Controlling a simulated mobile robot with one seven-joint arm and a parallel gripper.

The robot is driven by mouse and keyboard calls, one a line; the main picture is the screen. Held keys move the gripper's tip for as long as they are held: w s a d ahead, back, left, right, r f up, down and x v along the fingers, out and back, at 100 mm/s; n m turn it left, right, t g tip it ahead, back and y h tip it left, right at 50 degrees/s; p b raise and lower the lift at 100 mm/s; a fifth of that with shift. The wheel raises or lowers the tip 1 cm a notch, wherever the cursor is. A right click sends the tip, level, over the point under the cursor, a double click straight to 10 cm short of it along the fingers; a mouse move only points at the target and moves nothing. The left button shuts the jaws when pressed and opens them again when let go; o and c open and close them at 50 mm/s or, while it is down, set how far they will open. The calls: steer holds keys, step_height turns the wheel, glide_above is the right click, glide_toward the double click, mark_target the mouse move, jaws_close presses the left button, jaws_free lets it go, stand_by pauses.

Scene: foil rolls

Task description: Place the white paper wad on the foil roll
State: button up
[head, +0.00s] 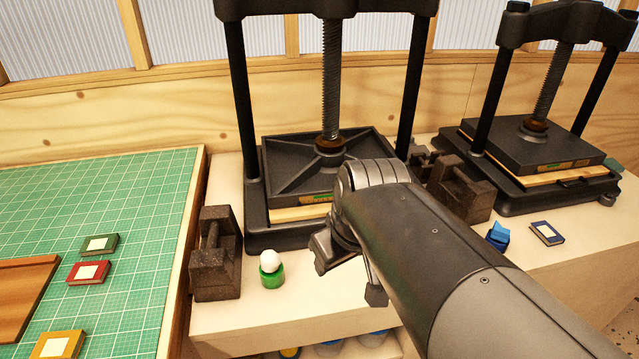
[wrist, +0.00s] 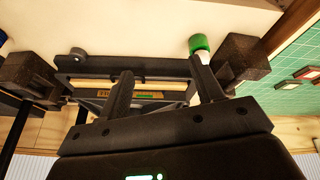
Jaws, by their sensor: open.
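A round white paper wad (head: 270,261) rests on top of a short green foil roll (head: 272,276), which stands upright on the pale bench top. In the wrist view the green roll (wrist: 200,44) shows near the top, and the white wad (wrist: 211,63) is partly hidden behind one finger. My gripper (head: 348,279) is to the right of the roll and wad in the head view, in front of the middle press. Its two fingers are spread apart with nothing between them in the wrist view (wrist: 162,74).
A black screw press (head: 252,226) stands behind the roll. A dark weight (head: 215,275) sits close to the roll's left, another (head: 462,190) farther right. A green cutting mat (head: 140,215) with small books lies left. A blue object (head: 498,236) and a dark-blue book (head: 547,233) lie right.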

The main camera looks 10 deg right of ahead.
steer(key=s+d+m, duration=0.2)
steer(key=s, duration=0.1)
steer(key=s+d+m+t, duration=0.1)
steer(key=shift+s+m, duration=0.3)
steer(key=shift+m, duration=0.1)
stand_by(1.0)
